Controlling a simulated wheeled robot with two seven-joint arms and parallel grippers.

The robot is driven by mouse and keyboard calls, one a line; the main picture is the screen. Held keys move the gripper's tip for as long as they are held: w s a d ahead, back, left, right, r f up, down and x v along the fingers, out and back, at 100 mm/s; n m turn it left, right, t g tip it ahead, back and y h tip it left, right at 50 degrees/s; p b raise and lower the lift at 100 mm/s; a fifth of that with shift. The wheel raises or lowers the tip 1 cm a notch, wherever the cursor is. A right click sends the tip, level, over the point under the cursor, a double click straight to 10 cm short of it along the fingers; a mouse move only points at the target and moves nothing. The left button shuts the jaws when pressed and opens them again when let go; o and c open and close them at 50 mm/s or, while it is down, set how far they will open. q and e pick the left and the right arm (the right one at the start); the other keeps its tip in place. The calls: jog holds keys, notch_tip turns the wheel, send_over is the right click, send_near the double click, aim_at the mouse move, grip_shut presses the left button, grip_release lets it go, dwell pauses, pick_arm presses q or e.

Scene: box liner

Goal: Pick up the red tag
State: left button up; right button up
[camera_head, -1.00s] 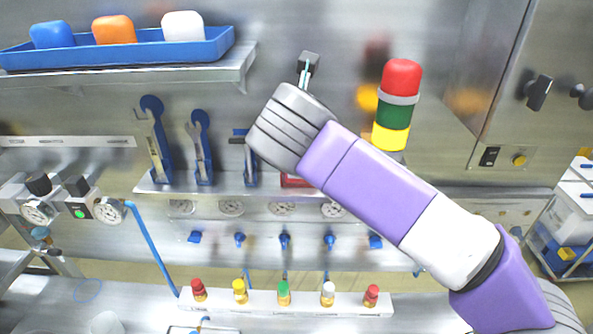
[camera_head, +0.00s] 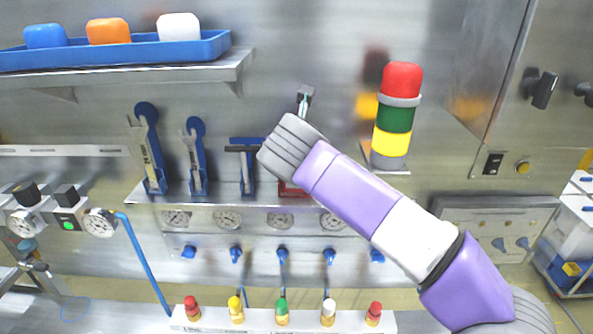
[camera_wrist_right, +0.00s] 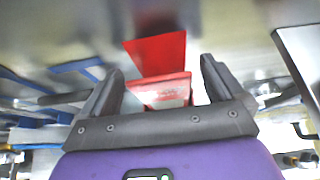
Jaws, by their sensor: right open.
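The red tag (camera_wrist_right: 162,90) shows in the right wrist view as a red piece with faint pale print on its face. A flat red panel (camera_wrist_right: 156,53) stands just above it in the picture; I cannot tell if they are one piece. My right gripper (camera_wrist_right: 161,78) is open, with one dark finger on each side of the red tag and no clear contact. In the head view my right gripper (camera_head: 305,97) is in front of the steel wall, and a bit of red (camera_head: 289,189) shows low behind my arm, mostly hidden. My left gripper is out of view.
A blue tray (camera_head: 120,50) with coloured blocks sits on the upper left shelf. Tools on blue holders (camera_head: 197,160) stand left of my arm. A red, green and yellow signal tower (camera_head: 395,118) stands right of it. Gauges (camera_head: 228,220) and coloured knobs (camera_head: 282,312) line the lower wall.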

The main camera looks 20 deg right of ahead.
jog(key=shift+c, duration=0.4)
jog(key=c, duration=0.9)
jog(key=shift+c, duration=0.2)
jog(key=shift+r, duration=0.1)
